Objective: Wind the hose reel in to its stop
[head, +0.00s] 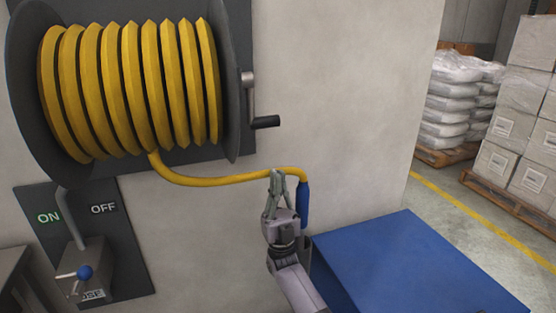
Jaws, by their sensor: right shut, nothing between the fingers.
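The hose reel (130,85) hangs on the pale wall, wound with yellow hose between two dark grey flanges. Its crank (248,95) sticks out on the right side, with a black handle (264,122) at its lower end. A length of yellow hose (210,181) hangs below the reel and runs right to a blue nozzle (304,204), which points down. My right gripper (277,174) is shut and empty, its fingertips at the hose near the nozzle and below the crank handle. Whether it touches the hose I cannot tell. My left gripper is not in view.
An ON/OFF panel (130,265) with a blue-knobbed lever (84,272) is on the wall at lower left. A blue-topped surface (405,265) lies at lower right. Pallets of white sacks (452,100) and wrapped boxes (520,110) stand beyond the wall's edge, past a yellow floor line.

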